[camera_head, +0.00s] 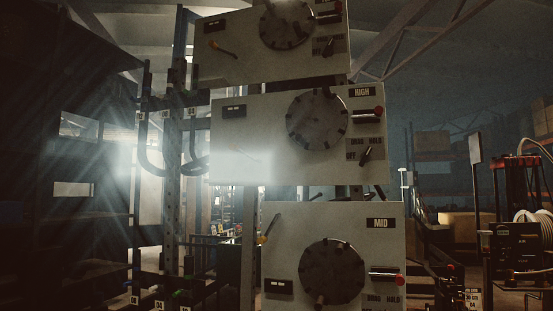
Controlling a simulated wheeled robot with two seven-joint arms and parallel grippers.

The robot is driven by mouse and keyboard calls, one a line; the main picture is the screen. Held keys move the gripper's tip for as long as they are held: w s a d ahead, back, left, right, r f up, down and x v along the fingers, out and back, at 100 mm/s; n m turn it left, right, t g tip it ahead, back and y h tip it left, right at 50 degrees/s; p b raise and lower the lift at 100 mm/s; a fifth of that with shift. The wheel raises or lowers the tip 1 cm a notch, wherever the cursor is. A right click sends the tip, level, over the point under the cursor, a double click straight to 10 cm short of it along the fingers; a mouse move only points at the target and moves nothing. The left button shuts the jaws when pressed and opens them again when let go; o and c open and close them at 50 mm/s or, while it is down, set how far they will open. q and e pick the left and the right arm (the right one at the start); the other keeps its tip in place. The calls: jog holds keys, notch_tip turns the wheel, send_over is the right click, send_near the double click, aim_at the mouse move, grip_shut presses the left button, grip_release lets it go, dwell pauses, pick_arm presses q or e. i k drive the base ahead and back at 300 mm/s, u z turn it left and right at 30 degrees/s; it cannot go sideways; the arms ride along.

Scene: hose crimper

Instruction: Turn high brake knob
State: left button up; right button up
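The panel labelled HIGH (240,135) is in the middle of the head view. Its brake knob (366,155) is a small dark bar with a light tip on the panel's lower right, tilted up to the right. The marks OFF, DRAG and HOLD surround the knob; its tip slants toward the HOLD side. Above the knob, a lever with a red ball end (379,111) sticks out to the right. A large dark round disc (317,118) is to the left of the knob. Neither of my grippers is in view, and nothing touches the knob.
Another panel (230,63) with a similar disc, red-ended lever and knob is above. The panel labelled MID (285,222) is below, cut off by the bottom edge. A rack with dark hoses (150,160) stands left. A hose reel machine (515,250) is at the right.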

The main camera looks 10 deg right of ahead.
aim_at(365, 157)
jog(key=u, duration=0.6)
jog(key=i, duration=0.9)
jog(key=z, duration=0.2)
